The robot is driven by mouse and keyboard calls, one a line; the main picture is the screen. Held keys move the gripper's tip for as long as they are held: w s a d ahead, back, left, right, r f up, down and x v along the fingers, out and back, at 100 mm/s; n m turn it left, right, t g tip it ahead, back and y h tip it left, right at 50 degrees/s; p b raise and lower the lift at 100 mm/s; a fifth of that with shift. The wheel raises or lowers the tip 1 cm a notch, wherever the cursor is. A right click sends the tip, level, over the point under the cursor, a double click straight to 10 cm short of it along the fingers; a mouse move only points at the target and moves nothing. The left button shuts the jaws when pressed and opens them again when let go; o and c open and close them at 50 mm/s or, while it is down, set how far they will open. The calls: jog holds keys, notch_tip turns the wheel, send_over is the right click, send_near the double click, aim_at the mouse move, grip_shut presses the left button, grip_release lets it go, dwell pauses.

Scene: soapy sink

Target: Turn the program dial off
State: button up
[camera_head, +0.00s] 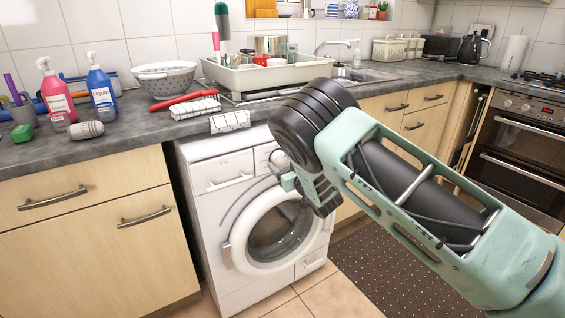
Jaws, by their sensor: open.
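A white washing machine (217,225) stands under the counter, with its round door (238,240) closed. The upper front panel (232,170) has a detergent drawer with a handle on its left.
The grey counter (130,137) above holds a colander (165,77), a dish tub (262,77), red-handled utensils, folded cloths and soap bottles. Wooden cabinets flank the machine. An oven (520,140) is at the right. The tiled floor and dark mat (375,270) look clear.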

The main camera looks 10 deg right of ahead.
jog(key=shift+x, duration=1.05)
jog(key=c, duration=1)
jog(key=shift+f+n+b, duration=0.1)
jog(key=shift+n+b, duration=0.2)
jog(key=n+b, duration=0.2)
jog(key=n, duration=0.2)
jog(key=shift+f+b, duration=0.15)
jog(key=shift+b, duration=0.25)
jog(key=n+b, duration=0.2)
jog(key=n, duration=0.3)
jog(key=shift+t, duration=0.3)
jog(key=shift+n, duration=0.4)
